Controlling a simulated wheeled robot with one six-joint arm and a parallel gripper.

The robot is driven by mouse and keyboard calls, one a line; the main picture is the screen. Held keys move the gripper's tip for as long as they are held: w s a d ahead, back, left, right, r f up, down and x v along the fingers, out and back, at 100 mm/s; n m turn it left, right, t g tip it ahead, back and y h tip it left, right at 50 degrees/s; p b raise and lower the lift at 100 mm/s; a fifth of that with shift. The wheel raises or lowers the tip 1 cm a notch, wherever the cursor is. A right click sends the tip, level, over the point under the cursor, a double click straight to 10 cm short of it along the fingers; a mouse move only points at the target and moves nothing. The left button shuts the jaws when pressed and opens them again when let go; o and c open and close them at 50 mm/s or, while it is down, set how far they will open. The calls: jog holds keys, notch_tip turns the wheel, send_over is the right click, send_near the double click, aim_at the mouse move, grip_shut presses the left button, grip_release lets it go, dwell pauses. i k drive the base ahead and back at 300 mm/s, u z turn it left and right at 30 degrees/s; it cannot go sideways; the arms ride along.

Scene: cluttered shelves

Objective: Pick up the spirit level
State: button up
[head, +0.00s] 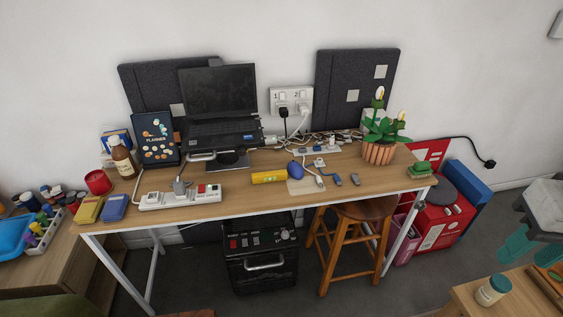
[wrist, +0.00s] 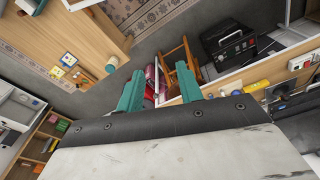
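The spirit level is a short yellow bar (head: 270,177) lying flat on the wooden desk, near the middle of its front edge. A blue rounded object touches or nearly touches its right end. In the wrist view a small yellow piece, likely the spirit level (wrist: 257,86), shows at the right on the desk. My gripper (head: 534,250) is at the right edge of the head view, far to the right of the desk. Its two teal fingers (wrist: 160,68) stand apart in the wrist view, with nothing between them.
The desk (head: 240,205) also holds a white power strip (head: 180,198), a laptop (head: 222,105), cables and a potted plant (head: 379,145). A stool (head: 352,240) and a black box (head: 262,262) stand beneath. A wooden table with a jar (head: 492,290) is at the lower right.

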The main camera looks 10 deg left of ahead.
aim_at(280, 175)
jog(key=u, duration=0.25)
jog(key=i, duration=0.95)
jog(key=u, duration=0.4)
